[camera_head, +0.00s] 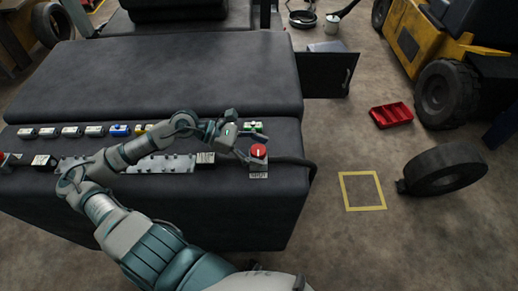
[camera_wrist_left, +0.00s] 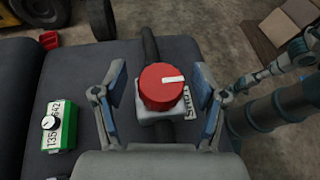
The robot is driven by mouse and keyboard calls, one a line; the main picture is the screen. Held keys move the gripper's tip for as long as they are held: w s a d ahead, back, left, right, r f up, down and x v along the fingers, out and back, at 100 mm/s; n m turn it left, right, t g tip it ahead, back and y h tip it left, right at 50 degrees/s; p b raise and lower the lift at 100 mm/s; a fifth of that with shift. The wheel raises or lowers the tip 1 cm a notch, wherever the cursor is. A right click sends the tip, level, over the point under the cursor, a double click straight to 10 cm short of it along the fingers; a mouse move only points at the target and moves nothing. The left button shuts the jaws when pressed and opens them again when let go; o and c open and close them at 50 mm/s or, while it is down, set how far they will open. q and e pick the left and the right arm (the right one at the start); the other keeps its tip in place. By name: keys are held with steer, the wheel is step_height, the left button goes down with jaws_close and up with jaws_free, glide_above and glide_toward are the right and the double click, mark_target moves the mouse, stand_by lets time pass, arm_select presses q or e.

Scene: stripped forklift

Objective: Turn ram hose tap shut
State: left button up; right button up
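The ram hose tap (camera_head: 258,151) is a red round knob on a pale block, at the right end of the dark padded bench. In the left wrist view the red knob (camera_wrist_left: 163,87) has a white mark pointing right, across the line of the black hose (camera_wrist_left: 149,45). My left gripper (camera_head: 252,143) is open over the tap. In the wrist view its two fingers (camera_wrist_left: 160,97) stand on either side of the knob, with gaps showing. A jointed grey-teal arm part of mine shows at the right of the wrist view; whether its end is open is unclear.
A green labelled box (camera_wrist_left: 62,126) sits beside the tap; several similar small boxes line the bench. A metal plate (camera_head: 160,164) lies left of the tap. A tyre (camera_head: 444,170), a red tray (camera_head: 391,115) and a yellow floor square (camera_head: 362,190) are to the right.

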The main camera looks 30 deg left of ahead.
mark_target(258, 149)
arm_select(q)
steer(key=shift+a, duration=0.15)
steer(key=shift+r, duration=0.1)
step_height(258, 149, up, 8)
steer(key=shift+r, duration=0.15)
steer(key=shift+a+r, duration=0.1)
steer(key=shift+r, duration=0.6)
